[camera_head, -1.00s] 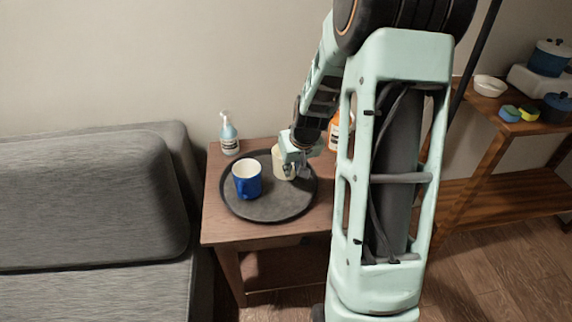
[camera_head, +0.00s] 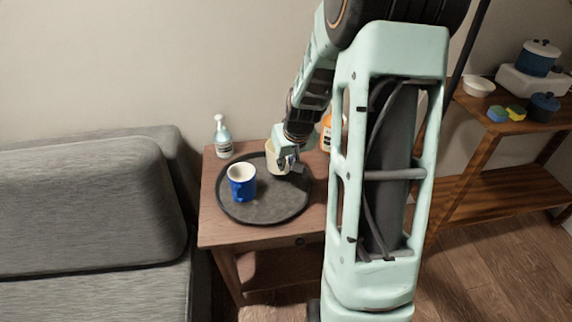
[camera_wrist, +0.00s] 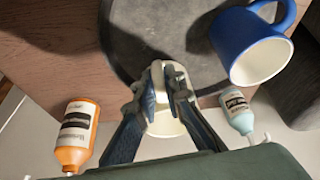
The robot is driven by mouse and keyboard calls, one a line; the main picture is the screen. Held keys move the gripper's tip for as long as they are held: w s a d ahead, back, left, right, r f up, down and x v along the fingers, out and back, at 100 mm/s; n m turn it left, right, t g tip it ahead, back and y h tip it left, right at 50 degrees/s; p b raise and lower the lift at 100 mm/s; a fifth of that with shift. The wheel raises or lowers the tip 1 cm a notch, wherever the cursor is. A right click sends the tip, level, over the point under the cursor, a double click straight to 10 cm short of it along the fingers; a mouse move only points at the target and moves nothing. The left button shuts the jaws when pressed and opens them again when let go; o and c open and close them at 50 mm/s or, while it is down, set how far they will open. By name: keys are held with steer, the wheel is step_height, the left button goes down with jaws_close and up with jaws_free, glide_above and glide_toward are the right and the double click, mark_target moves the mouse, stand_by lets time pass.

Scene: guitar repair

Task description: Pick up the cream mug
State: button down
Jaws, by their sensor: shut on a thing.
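The cream mug (camera_head: 273,157) is at the back right of the round dark tray (camera_head: 262,211), partly hidden by my gripper (camera_head: 289,165). My gripper is shut on the mug's right side. The mug appears slightly raised, but its base is hard to make out. In the wrist view, the cream mug (camera_wrist: 165,125) shows its pale opening between the fingers of my gripper (camera_wrist: 162,78). The blue mug (camera_head: 242,187) stands upright on the tray to the left, apart from the cream mug; it also shows in the wrist view (camera_wrist: 240,38).
A spray bottle (camera_head: 222,140) stands behind the tray at left on the wooden table (camera_head: 215,230). An orange bottle (camera_head: 326,134) stands at the right, partly behind my arm. A grey sofa (camera_head: 80,210) borders the left; a wooden shelf (camera_head: 490,200) stands right.

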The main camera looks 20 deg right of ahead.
steer(key=s+r+p, duration=0.5)
steer(key=s+r, duration=0.4)
steer(key=s, duration=0.4)
steer(key=shift+s+a+r, duration=0.35)
steer(key=shift+a, duration=0.05)
stand_by(0.9)
